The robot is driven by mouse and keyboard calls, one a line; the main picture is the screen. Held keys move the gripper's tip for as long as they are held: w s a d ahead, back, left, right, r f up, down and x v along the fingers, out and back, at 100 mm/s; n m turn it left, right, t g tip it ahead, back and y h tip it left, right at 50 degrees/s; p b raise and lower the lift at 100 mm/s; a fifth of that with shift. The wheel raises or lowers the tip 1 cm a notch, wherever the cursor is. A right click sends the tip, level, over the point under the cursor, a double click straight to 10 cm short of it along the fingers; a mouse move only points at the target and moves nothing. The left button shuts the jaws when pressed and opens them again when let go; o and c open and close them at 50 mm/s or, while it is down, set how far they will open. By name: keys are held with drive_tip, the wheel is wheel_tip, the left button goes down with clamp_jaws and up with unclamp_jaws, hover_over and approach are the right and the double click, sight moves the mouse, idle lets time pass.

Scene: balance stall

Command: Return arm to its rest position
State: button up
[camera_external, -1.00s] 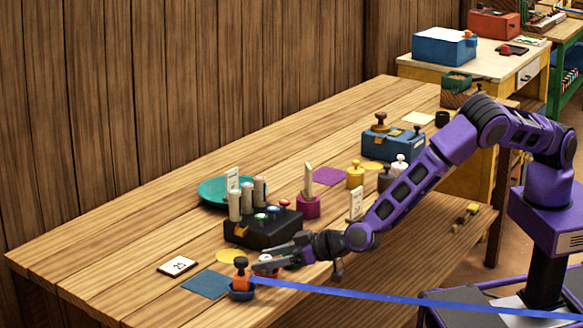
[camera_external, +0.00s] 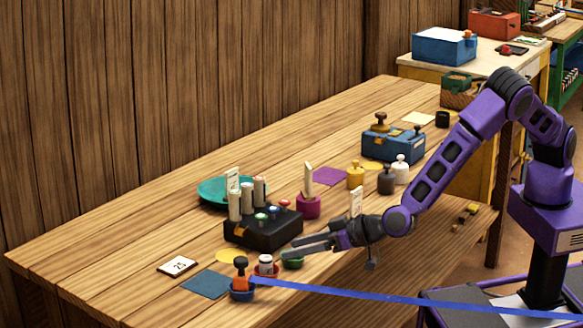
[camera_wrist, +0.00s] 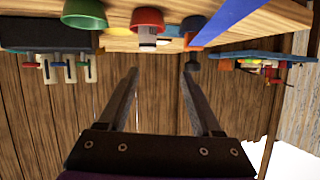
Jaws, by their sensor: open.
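My purple arm (camera_external: 445,165) reaches from the right over the front of the wooden table. My gripper (camera_external: 290,247) is open and empty, held low near the front edge. In the wrist view its two fingers (camera_wrist: 158,75) are apart with nothing between them. Beyond the fingertips, a green cup (camera_external: 292,259), a red cup with a white-and-dark item (camera_external: 265,265) and a blue cup with an orange-and-black item (camera_external: 241,280) stand in a row. The gripper is just above and beside the green cup; I cannot tell if they touch.
A black box (camera_external: 262,229) with upright cylinders and coloured buttons stands behind the gripper. A magenta holder (camera_external: 308,206) and several weights (camera_external: 355,175) stand farther back. A blue strip (camera_external: 400,299) crosses in front. The left tabletop (camera_external: 90,250) is mostly clear.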

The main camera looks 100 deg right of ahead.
drive_tip(key=a+r+m+t+y, duration=0.15)
drive_tip(key=a+r, duration=0.25)
drive_tip(key=r, duration=0.5)
drive_tip(key=a+r+m+y, duration=0.1)
drive_tip(key=a+r+y, duration=0.3)
drive_tip(key=r, duration=0.5)
drive_tip(key=a+r+m+y, duration=0.2)
drive_tip(key=a+r, duration=0.3)
drive_tip(key=r, duration=0.3)
drive_tip(key=s+d+r+m+g+y, duration=0.1)
drive_tip(key=s+d+r+m, duration=0.3)
drive_tip(key=r, duration=0.4)
drive_tip(key=s+d+r+m+g+y, duration=0.1)
drive_tip(key=s+d+r+m, duration=0.15)
drive_tip(key=s+r, duration=0.45)
drive_tip(key=s+d+r+m+y, duration=0.1)
drive_tip(key=d+r+m, duration=0.15)
drive_tip(key=d, duration=0.55)
drive_tip(key=s+d+r+m, duration=0.1)
drive_tip(key=d+m, duration=0.3)
drive_tip(key=d, duration=0.3)
drive_tip(key=s+f+n+g+h, duration=0.2)
drive_tip(key=s+f+n+g, duration=0.1)
drive_tip(key=s+f+n, duration=0.8)
drive_tip(key=s+f+n+g+h, duration=0.2)
drive_tip(key=s+f+n, duration=0.9)
drive_tip(key=s, duration=0.9)
drive_tip(key=shift+d+n+g, duration=0.25)
drive_tip(key=shift+n+g, duration=0.3)
drive_tip(key=shift+n, duration=0.3)
